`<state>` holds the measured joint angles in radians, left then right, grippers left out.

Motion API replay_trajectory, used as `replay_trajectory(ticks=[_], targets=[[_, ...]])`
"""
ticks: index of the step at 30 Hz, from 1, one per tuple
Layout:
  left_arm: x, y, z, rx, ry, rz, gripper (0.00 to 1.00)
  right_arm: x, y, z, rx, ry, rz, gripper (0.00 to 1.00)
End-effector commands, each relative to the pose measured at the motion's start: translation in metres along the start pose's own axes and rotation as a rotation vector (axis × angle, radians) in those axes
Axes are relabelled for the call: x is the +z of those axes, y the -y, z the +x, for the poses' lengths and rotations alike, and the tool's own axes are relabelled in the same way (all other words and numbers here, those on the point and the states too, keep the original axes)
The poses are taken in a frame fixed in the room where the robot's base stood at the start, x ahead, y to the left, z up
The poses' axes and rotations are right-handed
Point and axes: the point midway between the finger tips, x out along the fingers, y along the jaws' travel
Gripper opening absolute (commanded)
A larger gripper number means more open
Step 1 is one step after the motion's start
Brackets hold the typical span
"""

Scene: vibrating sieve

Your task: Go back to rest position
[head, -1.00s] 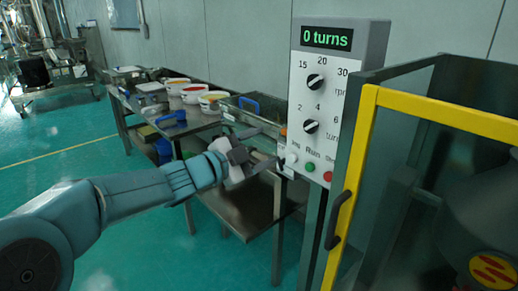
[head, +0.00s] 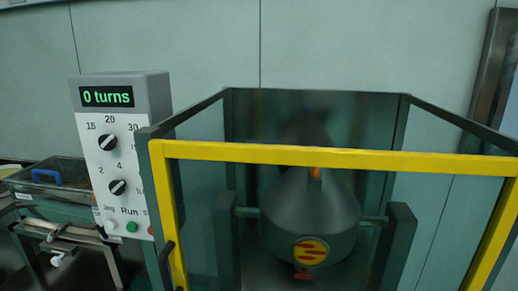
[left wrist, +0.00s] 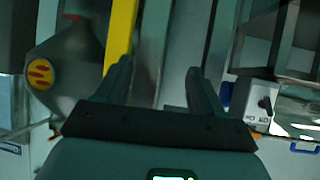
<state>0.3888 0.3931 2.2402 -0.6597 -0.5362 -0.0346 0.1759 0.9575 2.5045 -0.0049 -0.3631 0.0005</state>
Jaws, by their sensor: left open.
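My left gripper (left wrist: 160,85) is open in the left wrist view, its two dark fingers apart with nothing between them. The control box (head: 122,150) reads "0 turns" and has two black knobs, a green button and a partly hidden red button. My right gripper is in neither view.
A yellow-framed guard (head: 330,157) stands ahead around a grey cone-shaped vessel (head: 310,215) with a red and yellow label. The vessel also shows tilted in the left wrist view (left wrist: 70,60). A clear bin with a blue handle (head: 60,190) sits on a table at left.

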Motion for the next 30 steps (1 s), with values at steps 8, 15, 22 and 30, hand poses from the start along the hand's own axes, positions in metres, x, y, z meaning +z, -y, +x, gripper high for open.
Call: replay_trajectory(ticks=[8,15,22,30], targets=[[0.174,-0.142,-0.002,0.127,0.558,-0.373,0.68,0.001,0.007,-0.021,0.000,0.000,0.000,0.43],[0.257,-0.206,-0.056,0.115,0.897,-0.507,0.68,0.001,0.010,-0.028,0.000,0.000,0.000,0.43],[0.270,-0.214,-0.067,0.105,0.953,-0.525,0.68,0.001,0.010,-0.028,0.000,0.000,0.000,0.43],[0.269,-0.214,-0.067,0.105,0.949,-0.525,0.68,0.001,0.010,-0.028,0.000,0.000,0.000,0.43]])
